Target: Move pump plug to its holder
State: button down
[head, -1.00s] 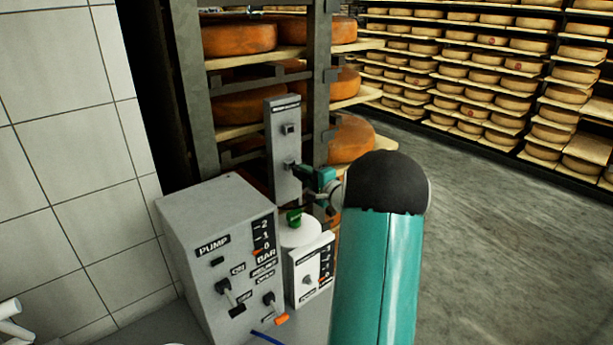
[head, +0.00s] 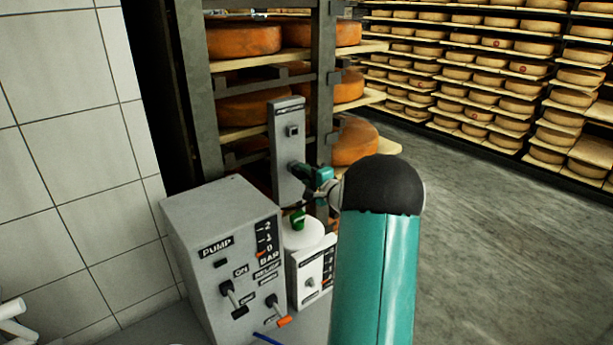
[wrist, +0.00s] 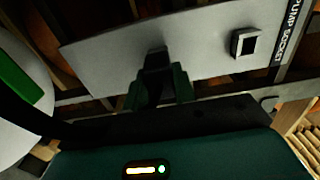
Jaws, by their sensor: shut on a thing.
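The pump socket panel (head: 287,160) is a tall grey plate standing upright behind the pump box; its label reads PUMP SOCKET in the wrist view (wrist: 120,65). A square socket (head: 292,131) shows near its labelled end, and also in the wrist view (wrist: 245,43). My gripper (head: 301,171) is at the lower part of the panel, away from that square socket. In the wrist view its fingers (wrist: 160,82) are shut on the dark pump plug (wrist: 157,60), which is against the panel face. Whether the plug is seated there is hidden by the fingers.
The grey pump box (head: 215,225) with switches stands left of my arm. A white round container (head: 303,237) with a green part (head: 298,219) on top sits just below my gripper. A small control box (head: 311,278) is in front. Cheese shelves stand behind; floor at right is clear.

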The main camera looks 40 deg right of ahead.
jog(key=shift+w, duration=0.3)
jog(key=c, duration=1.1)
grip_release()
jog(key=shift+o, duration=0.2)
jog(key=s+a, duration=0.1)
jog(key=s, duration=1.2)
jog(key=shift+s+a, duration=0.25)
jog(key=shift+s, duration=0.1)
